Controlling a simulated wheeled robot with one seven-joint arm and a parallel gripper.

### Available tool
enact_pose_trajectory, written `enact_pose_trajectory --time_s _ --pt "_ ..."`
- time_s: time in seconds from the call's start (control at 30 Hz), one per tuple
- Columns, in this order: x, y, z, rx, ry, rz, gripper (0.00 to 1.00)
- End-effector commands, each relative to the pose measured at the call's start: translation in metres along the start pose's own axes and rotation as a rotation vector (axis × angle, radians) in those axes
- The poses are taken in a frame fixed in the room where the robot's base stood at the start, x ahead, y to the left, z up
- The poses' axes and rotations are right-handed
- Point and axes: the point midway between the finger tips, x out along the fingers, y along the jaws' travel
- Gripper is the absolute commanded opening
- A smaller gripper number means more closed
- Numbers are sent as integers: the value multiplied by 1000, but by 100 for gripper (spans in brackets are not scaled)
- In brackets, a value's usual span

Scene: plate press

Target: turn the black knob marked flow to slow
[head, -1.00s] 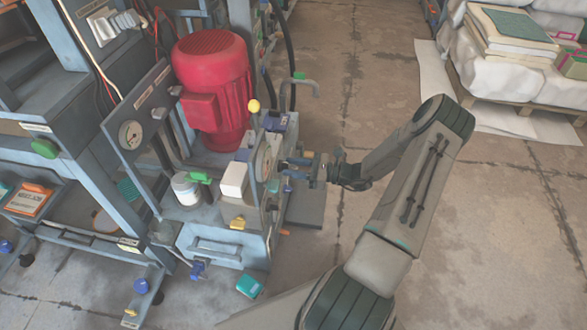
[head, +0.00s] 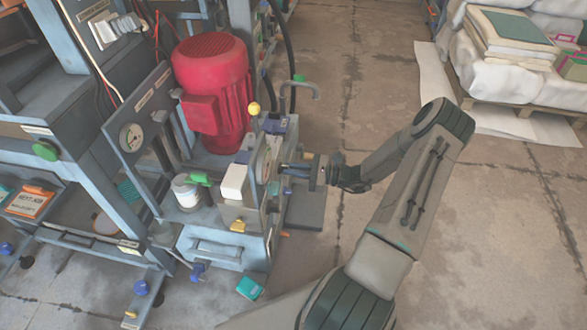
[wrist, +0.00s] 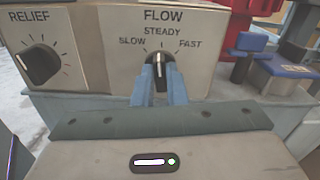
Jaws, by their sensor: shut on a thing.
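The black flow knob (wrist: 159,73) sits on a pale panel under the printed word FLOW in the wrist view. Its white pointer line points up at STEADY, with SLOW to its left and FAST to its right. My gripper (wrist: 159,90) has its two blue fingers on either side of the knob, shut on it. In the head view my gripper (head: 284,170) reaches from the right to the side of the machine. The knob itself cannot be made out there.
A second black knob, marked RELIEF (wrist: 41,65), is on the left panel in the wrist view. A red motor (head: 213,85) stands behind the panel, with a white box (head: 234,181) and a yellow-topped lever (head: 254,108) near my gripper. Open floor lies right of my arm.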

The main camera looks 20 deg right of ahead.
Motion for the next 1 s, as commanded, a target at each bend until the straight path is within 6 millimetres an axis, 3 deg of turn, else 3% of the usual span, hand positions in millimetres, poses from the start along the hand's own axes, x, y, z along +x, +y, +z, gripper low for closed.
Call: enact_pose_trajectory --time_s 0.6,1.0 --pt "0 2 0 -492 0 0 0" --pt "0 2 -1 -645 1 0 0"
